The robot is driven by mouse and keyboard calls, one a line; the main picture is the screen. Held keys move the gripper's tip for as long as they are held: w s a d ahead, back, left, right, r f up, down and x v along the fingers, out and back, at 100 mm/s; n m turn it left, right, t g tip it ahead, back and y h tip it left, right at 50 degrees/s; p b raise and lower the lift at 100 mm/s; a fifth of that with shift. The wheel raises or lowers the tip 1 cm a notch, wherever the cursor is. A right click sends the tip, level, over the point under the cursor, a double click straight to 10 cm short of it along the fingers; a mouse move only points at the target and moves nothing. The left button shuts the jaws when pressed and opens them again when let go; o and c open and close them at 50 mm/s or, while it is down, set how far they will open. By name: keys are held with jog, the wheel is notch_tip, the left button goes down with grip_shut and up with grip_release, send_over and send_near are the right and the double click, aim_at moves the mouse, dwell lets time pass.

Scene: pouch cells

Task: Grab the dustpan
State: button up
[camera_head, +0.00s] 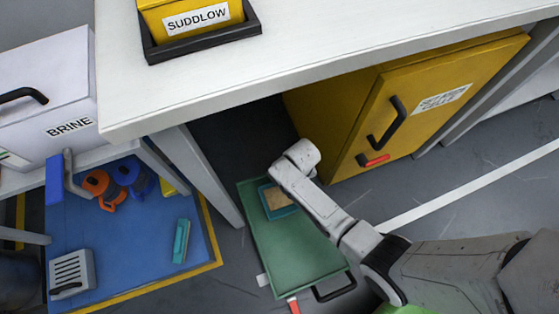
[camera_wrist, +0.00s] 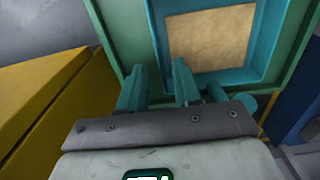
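A teal, shallow square pan with a tan inside, which looks like the dustpan (camera_head: 268,206), lies on a green tray (camera_head: 300,262) under the bench. In the wrist view the dustpan (camera_wrist: 163,42) fills the upper middle, with a round teal part, possibly its handle, at its lower right. In the head view my arm hides the fingers.
A yellow cabinet (camera_head: 410,110) with a black handle stands close right of the tray. A bench leg (camera_head: 203,178) is left of it. A blue mat (camera_head: 130,255) holds orange and blue reels, a teal block and a grey box. The white bench top (camera_head: 320,50) overhangs.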

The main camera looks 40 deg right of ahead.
notch_tip(320, 180, down, 2)
jog(key=shift+f+b, duration=0.25)
jog(key=shift+b, duration=0.2)
grip_shut()
